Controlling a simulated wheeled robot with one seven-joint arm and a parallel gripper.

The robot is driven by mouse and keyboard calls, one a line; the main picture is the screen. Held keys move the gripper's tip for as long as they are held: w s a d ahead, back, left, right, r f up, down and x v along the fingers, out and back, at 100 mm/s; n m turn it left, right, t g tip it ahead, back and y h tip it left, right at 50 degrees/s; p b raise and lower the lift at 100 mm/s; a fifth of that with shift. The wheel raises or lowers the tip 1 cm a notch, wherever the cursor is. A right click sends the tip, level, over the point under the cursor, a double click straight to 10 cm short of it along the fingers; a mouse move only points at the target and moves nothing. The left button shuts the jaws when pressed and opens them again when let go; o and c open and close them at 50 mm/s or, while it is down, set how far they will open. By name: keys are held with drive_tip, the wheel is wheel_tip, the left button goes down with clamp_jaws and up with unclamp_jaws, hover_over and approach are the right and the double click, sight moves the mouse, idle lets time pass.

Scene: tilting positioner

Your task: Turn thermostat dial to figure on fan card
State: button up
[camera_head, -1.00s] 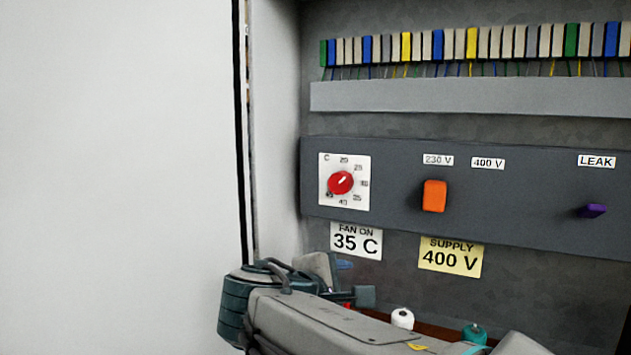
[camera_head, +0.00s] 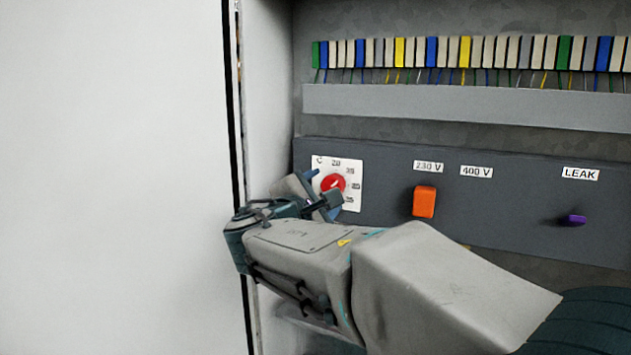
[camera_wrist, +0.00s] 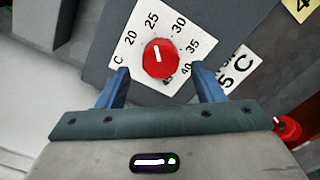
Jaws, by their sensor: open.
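The red thermostat dial (camera_head: 335,184) sits on a white scale plate (camera_head: 352,198) at the left of the dark panel. In the wrist view the dial (camera_wrist: 170,68) shows its white mark pointing about at 25. The scale there reads 20, 25, 30, 35 and 40. In the head view my gripper (camera_head: 325,188) partly covers the plate. The fan card (camera_wrist: 238,68) shows only partly in the wrist view, reading "5 C"; my arm hides it in the head view.
An orange switch (camera_head: 424,202) stands right of the dial, under the 230 V and 400 V labels. Terminal blocks and a grey duct (camera_head: 450,106) run above. The cabinet's side wall (camera_head: 265,110) is close on the left.

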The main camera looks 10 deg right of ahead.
sight(329, 187)
drive_tip(key=shift+p+x, duration=0.3)
drive_tip(key=shift+x, duration=1.25)
drive_tip(key=shift+c, duration=0.3)
drive_tip(key=c, duration=0.9)
drive_tip(key=shift+f+m+b, duration=0.25)
drive_tip(key=shift+m+b, duration=0.05)
drive_tip(key=shift+b, duration=0.65)
drive_tip(key=shift+r+m+b, duration=0.15)
drive_tip(key=shift+m+b, duration=4.15)
drive_tip(key=shift+b, duration=1.5)
drive_tip(key=shift+r+m+b, duration=0.15)
drive_tip(key=shift+m+b, duration=4.15)
drive_tip(key=shift+b, duration=1.45)
